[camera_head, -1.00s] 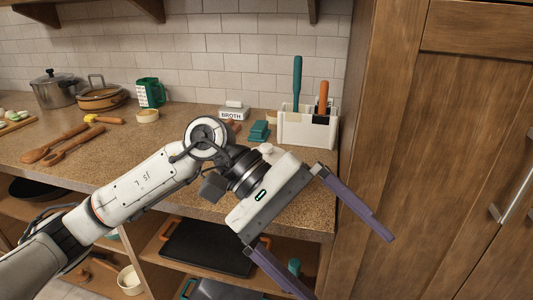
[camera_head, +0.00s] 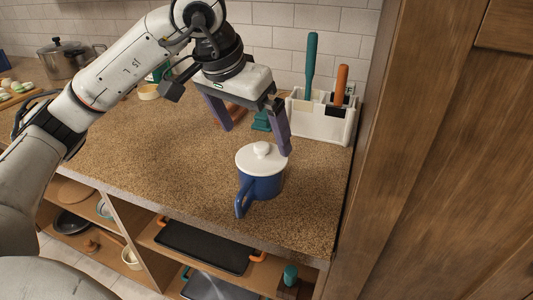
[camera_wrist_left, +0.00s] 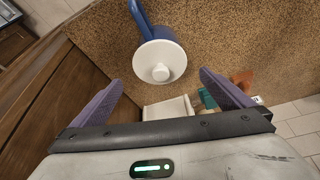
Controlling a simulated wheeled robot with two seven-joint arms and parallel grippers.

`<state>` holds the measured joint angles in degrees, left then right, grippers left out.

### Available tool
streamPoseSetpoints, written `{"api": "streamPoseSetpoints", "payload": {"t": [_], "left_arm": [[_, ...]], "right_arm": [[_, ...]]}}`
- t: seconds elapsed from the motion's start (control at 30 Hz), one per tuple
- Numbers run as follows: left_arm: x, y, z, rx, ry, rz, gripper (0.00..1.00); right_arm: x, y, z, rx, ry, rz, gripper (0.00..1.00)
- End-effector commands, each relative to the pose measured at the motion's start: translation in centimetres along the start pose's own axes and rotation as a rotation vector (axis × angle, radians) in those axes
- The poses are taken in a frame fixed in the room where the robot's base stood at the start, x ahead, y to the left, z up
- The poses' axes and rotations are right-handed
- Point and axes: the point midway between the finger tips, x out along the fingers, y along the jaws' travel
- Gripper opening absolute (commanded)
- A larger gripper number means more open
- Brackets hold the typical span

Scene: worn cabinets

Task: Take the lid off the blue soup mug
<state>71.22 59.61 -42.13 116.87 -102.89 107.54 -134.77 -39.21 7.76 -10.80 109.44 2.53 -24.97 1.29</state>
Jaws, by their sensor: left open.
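The blue soup mug (camera_head: 262,186) stands upright on the speckled counter, near its front right part, with its handle toward the front left. A white lid (camera_head: 252,160) with a round knob (camera_head: 262,149) covers it. My left gripper (camera_head: 256,142) is open and empty, pointing down, above and slightly behind the mug. In the left wrist view, the lid (camera_wrist_left: 159,62) and part of the mug's blue handle (camera_wrist_left: 143,20) lie ahead of the spread purple fingers (camera_wrist_left: 163,90). The fingers do not appear to touch the lid. My right gripper is not in view.
A white utensil holder (camera_head: 322,118) with teal and orange handles stands behind the mug at the right. A teal item (camera_head: 261,121) lies behind the gripper. A tall wooden cabinet (camera_head: 420,150) bounds the counter at the right. The counter left of the mug (camera_head: 165,160) is clear.

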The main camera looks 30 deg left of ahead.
Motion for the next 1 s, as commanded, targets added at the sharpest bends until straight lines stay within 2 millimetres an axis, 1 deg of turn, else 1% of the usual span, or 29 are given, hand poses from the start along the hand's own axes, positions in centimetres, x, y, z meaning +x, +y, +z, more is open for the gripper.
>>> {"api": "streamPoseSetpoints", "payload": {"t": [0.03, 0.17, 0.27, 0.43, 0.53, 0.63, 0.83, 0.87, 1.0], "left_arm": [[0.7, 0.0, 0.1, 0.000, -0.004, 0.000, 1.00], [1.7, 0.0, 0.0, 0.000, -0.002, 0.001, 1.00], [2.5, 0.0, -0.2, -0.001, -0.003, 0.002, 1.00], [5.1, -0.1, -0.6, 0.000, -0.005, 0.003, 1.00], [6.3, -0.1, -0.6, -0.001, -0.003, 0.004, 1.00], [6.8, -0.1, -0.6, 0.000, 0.000, 0.003, 1.00], [6.9, -0.1, -0.6, 0.000, 0.001, 0.003, 1.00], [6.8, -0.1, -0.6, 0.000, 0.001, 0.003, 0.97], [6.8, -0.1, -0.6, 0.000, 0.001, 0.003, 0.73]], "right_arm": [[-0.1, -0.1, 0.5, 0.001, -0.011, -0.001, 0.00], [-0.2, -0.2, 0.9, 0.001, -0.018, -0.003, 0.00], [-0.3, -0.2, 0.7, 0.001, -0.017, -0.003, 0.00], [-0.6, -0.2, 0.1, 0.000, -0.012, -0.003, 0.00], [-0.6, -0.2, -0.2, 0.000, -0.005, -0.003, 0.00], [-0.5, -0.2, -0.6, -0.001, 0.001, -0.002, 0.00], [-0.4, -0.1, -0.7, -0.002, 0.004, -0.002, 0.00], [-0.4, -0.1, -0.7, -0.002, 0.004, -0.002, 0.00], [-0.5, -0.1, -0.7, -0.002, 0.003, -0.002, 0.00]]}}
